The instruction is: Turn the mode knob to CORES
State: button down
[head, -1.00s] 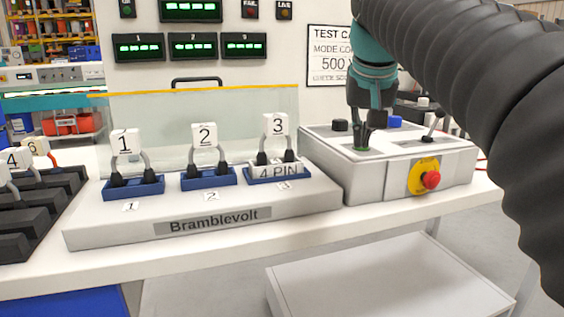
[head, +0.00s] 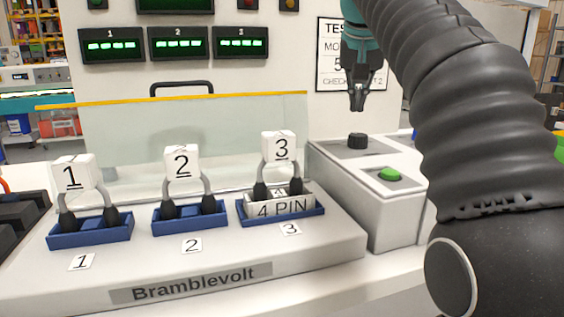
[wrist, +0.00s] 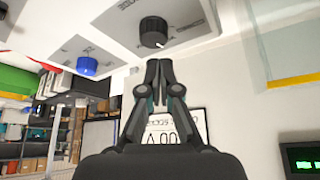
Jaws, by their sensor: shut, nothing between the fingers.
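The black ribbed knob (head: 357,141) stands on a dark grey plate on top of the white control box (head: 340,190). It also shows in the wrist view (wrist: 153,32), with a small white mark on its rim and labels around it that I cannot read. My gripper (head: 357,108) is shut and empty, pointing down just above the black knob and apart from it. In the wrist view my gripper's fingertips (wrist: 158,62) are together, close to the knob. The test card (head: 328,60) on the wall behind is partly covered by my gripper.
A green button (head: 390,174) sits on the box in front of the knob. A clear guard with a yellow edge (head: 180,99) stands behind three numbered plugs (head: 183,163) on the Bramblevolt base (head: 195,283).

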aim_at(353, 148)
jog(key=shift+f+b, duration=0.3)
jog(key=shift+f, duration=0.25)
notch_tip(353, 148, down, 6)
jog(key=b, duration=0.5)
jog(key=shift+a+r, duration=0.1)
jog(key=shift+a, duration=0.05)
jog(key=shift+w+d+r+p, duration=0.1)
jog(key=shift+w+d+p, duration=0.1)
jog(key=shift+p, duration=0.15)
jog(key=shift+s+d+p, duration=0.2)
jog(key=shift+d+p, duration=0.85)
jog(key=shift+p, duration=0.35)
jog(key=shift+s, duration=0.25)
